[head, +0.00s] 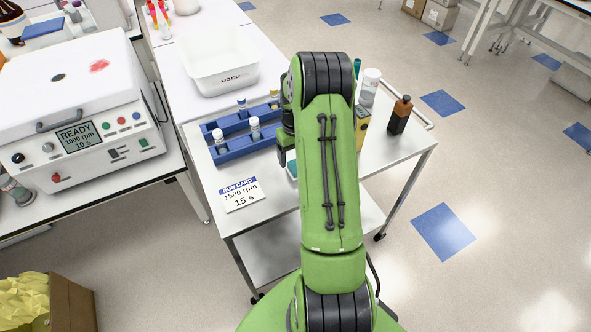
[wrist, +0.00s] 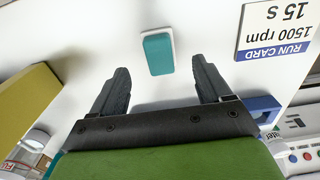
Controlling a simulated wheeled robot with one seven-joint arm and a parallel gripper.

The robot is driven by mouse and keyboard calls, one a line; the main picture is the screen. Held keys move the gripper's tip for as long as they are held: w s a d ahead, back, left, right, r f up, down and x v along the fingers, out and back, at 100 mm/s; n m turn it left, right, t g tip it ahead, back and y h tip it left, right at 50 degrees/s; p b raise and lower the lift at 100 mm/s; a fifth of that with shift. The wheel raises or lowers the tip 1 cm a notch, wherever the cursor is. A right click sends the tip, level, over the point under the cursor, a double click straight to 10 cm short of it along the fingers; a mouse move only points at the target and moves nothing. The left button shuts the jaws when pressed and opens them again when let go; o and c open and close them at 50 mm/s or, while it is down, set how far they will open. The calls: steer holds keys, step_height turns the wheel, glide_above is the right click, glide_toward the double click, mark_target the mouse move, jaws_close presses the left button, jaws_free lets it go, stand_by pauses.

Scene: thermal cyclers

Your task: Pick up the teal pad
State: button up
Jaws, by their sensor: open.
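The teal pad (wrist: 158,54) is a small rounded block with a white edge. In the wrist view it lies on the white cart top, ahead of and between my two fingers. My gripper (wrist: 165,78) is open and empty, with its dark fingers spread to either side and the pad just beyond the fingertips. In the head view only a sliver of the teal pad (head: 292,170) shows beside my green arm, which hides the rest. My gripper (head: 283,150) shows there partly, left of the arm and above the cart.
A run card (head: 241,194) lies at the cart's front left. Blue racks with vials (head: 235,142) stand behind it. A yellow block (wrist: 27,107) stands at the left in the wrist view. A brown bottle (head: 401,115) and white-capped bottle (head: 369,88) are on the cart's right.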

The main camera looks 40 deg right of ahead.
mark_target(295, 166)
step_height(295, 166, down, 6)
steer(key=shift+r, duration=0.1)
steer(key=c, duration=1.1)
